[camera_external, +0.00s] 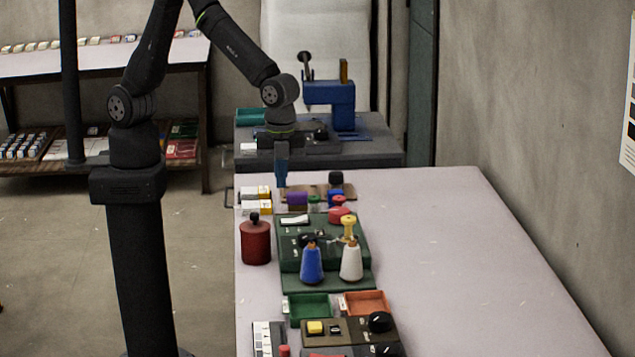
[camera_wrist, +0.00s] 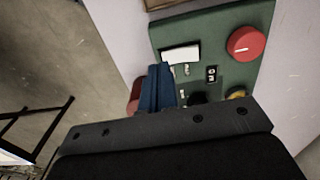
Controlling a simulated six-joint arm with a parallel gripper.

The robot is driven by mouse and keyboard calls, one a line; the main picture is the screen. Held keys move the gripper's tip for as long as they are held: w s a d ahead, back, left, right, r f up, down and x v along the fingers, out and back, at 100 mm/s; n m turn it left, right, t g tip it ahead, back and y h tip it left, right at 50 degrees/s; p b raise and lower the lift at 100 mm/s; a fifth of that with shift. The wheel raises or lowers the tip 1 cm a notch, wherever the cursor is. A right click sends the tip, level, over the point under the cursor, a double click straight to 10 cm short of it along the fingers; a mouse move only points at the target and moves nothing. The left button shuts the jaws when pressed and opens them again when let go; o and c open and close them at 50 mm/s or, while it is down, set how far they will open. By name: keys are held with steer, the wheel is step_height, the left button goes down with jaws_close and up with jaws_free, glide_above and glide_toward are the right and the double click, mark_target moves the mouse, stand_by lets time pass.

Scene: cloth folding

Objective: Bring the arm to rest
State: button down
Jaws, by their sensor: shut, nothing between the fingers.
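My gripper (camera_external: 281,182) points down above the far left part of the pale table (camera_external: 470,240) in the external view. Its blue fingers are together with nothing between them. In the wrist view the blue fingers (camera_wrist: 157,90) show over the left edge of a green panel. No cloth shows in either view.
A green device (camera_external: 290,255) carries a blue cone (camera_external: 311,264) and a white cone (camera_external: 351,262). A red canister (camera_external: 255,242) stands left of it. Small boxes (camera_external: 256,200) lie near my gripper. A blue machine (camera_external: 330,100) stands behind. The table's right side is clear.

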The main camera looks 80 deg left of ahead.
steer(key=s+a+f, duration=0.2)
steer(key=a, duration=0.3)
steer(key=shift+s+f, duration=0.3)
steer(key=shift+s, duration=0.1)
